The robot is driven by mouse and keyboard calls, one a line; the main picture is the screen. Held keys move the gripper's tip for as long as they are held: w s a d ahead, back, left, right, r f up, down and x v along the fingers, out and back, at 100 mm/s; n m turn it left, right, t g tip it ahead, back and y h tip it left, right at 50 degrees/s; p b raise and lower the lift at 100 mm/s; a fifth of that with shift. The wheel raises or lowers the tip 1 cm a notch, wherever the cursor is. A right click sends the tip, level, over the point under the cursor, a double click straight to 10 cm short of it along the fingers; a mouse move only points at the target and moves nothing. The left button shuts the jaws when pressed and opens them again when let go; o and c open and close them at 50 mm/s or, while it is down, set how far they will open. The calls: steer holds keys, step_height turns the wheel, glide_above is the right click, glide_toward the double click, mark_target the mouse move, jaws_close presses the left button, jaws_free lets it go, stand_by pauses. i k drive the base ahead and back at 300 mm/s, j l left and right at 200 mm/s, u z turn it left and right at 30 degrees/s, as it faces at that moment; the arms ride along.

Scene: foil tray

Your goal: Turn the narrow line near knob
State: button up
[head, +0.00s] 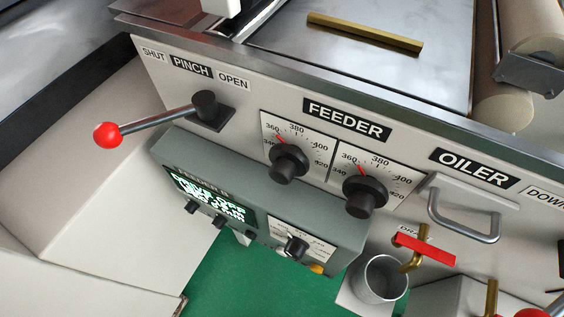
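Two black feeder knobs stand on white dial plates under the FEEDER label: a left feeder knob (287,165) and a right feeder knob (364,196). Each dial runs from about 340 to 420 and has a red pointer, at about 360 on both. On the grey control box below, a smaller black knob (296,248) sits on a white plate with print too small to read. Several small knobs (219,222) line the lower edge of the box's lit display. I cannot tell from any label which knob is the narrow line near one. My gripper is not in view.
A red-balled pinch lever (107,135) sticks out at the left. A red drain handle (426,250) and a metal cup (380,279) are at lower right. The oiler panel has a metal handle (464,219). A pale object (220,6) is cut off at the top.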

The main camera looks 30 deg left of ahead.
mark_target(288, 161)
steer(key=u, duration=0.7)
steer(key=k+j+u, duration=0.1)
steer(key=j+u, duration=0.2)
steer(key=u, duration=0.2)
steer(key=j+u, duration=0.45)
steer(key=l, duration=0.1)
